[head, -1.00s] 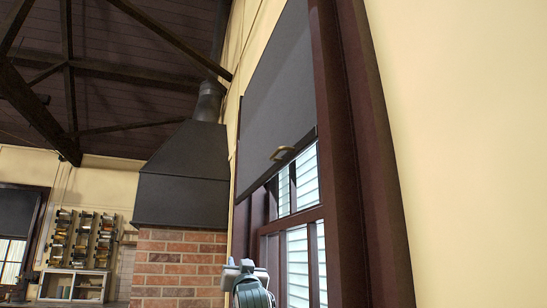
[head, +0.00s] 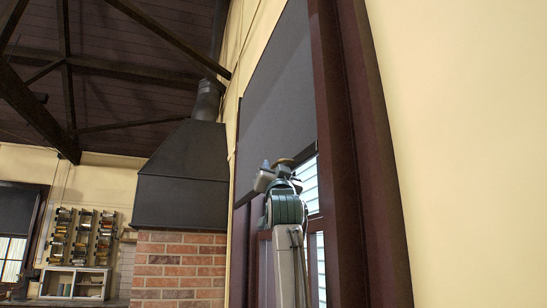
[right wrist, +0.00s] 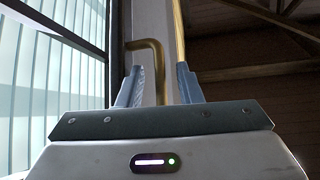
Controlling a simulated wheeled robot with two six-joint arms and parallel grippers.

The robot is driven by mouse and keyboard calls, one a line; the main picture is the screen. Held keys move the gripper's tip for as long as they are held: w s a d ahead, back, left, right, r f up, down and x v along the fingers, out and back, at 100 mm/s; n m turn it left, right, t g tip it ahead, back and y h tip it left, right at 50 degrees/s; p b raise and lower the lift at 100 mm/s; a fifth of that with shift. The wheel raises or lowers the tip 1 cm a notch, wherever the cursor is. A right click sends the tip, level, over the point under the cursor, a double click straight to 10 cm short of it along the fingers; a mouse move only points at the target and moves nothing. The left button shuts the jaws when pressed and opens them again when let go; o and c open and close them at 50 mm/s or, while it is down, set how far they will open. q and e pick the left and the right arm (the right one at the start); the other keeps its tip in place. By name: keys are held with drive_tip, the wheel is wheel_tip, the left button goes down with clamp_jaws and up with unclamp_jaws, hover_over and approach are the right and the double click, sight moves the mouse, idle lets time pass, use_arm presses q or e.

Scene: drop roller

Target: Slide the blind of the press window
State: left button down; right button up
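The dark grey blind (head: 275,95) covers the upper part of the window, with light slats showing below its lower edge. Its brass handle (head: 284,162) is at that lower edge and also shows in the right wrist view (right wrist: 151,46). My right gripper (head: 268,174) is raised to the handle and partly covers it. In the right wrist view its two fingers (right wrist: 159,85) stand apart, and the handle's bar comes down between them. I cannot tell whether a finger touches the handle. My left gripper is not in view.
The dark red window frame (head: 335,150) stands close to the right of my right arm. A brick chimney (head: 180,265) with a dark hood (head: 185,180) is on the left. Shelves (head: 82,240) are far back.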

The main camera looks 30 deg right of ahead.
drive_tip(key=shift+w+d+r, duration=0.15)
drive_tip(key=shift+w+r, duration=0.25)
drive_tip(key=shift+r, duration=0.15)
drive_tip(key=shift+w+d+r+p, duration=0.1)
drive_tip(key=shift+w+d+p, duration=0.1)
drive_tip(key=shift+w+p, duration=0.3)
clamp_jaws()
wheel_tip(320, 180, down, 23)
drive_tip(key=b, duration=1.6)
drive_tip(key=shift+r, duration=0.2)
